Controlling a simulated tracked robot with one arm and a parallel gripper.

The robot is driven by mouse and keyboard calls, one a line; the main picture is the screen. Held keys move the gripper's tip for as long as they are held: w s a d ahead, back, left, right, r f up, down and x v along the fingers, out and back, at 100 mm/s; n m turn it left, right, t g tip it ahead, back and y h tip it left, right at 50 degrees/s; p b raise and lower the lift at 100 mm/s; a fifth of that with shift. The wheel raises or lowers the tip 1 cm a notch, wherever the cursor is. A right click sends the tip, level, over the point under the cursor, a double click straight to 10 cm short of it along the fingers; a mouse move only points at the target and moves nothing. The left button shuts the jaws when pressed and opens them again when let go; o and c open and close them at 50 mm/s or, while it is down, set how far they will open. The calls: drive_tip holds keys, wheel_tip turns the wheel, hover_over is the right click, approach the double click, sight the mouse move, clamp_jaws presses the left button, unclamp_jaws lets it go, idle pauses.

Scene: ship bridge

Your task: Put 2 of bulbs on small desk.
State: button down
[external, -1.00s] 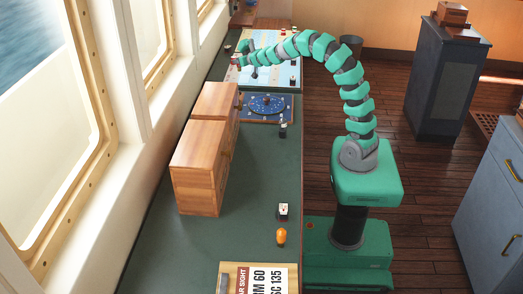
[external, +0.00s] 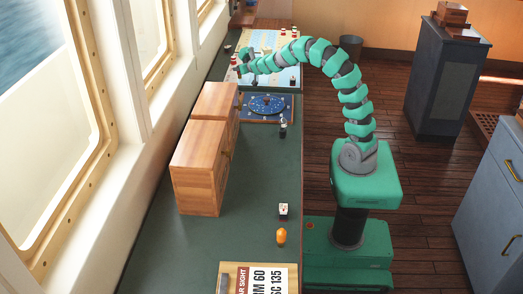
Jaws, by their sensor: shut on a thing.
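My gripper (external: 244,57) is at the far end of the long green counter (external: 255,175), low over the pale chart. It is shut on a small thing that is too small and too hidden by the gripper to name. A small red and white piece (external: 235,63) stands just left of the gripper. No bulb can be made out for certain at this size. I cannot tell for certain which surface is the small desk; a brown table top (external: 262,18) shows at the back, beyond the chart.
A wooden cabinet (external: 200,165) stands on the counter by the windows. A blue round dial plate (external: 267,106), a dark figure (external: 283,128), a white block (external: 283,210) and an orange rounded piece (external: 281,236) are along it. A dark pedestal (external: 440,85) stands right on open floor.

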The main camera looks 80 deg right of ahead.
drive_tip(key=shift+f, duration=0.2)
drive_tip(key=c, duration=1.1)
unclamp_jaws()
drive_tip(key=shift+a+r, duration=0.1)
drive_tip(key=p+v, duration=0.2)
drive_tip(key=v, duration=1)
drive_tip(key=w+a+r+n+t+y, duration=0.2)
drive_tip(key=w+a+r, duration=0.1)
drive_tip(key=a+r, duration=0.7)
drive_tip(key=w+a+r+n+t+y, duration=0.1)
drive_tip(key=w+a+r+n+y, duration=0.1)
drive_tip(key=a+r, duration=0.85)
drive_tip(key=s+a+r+n+t+y, duration=0.1)
drive_tip(key=s+a+r+n+y, duration=0.1)
drive_tip(key=a+r, duration=0.8)
drive_tip(key=shift+s+r+t+y, duration=0.3)
drive_tip(key=shift+s+r+y, duration=0.1)
drive_tip(key=shift+s+r, duration=0.45)
drive_tip(key=s+a+r, duration=0.2)
drive_tip(key=s+a+r+n+y, duration=0.1)
drive_tip(key=s+a+r, duration=0.1)
drive_tip(key=s+a+r+n+y, duration=0.1)
drive_tip(key=s+r, duration=0.1)
drive_tip(key=r, duration=0.1)
drive_tip(key=shift+a+r+t, duration=0.1)
drive_tip(key=shift+a+t, duration=0.2)
drive_tip(key=shift+a, duration=0.1)
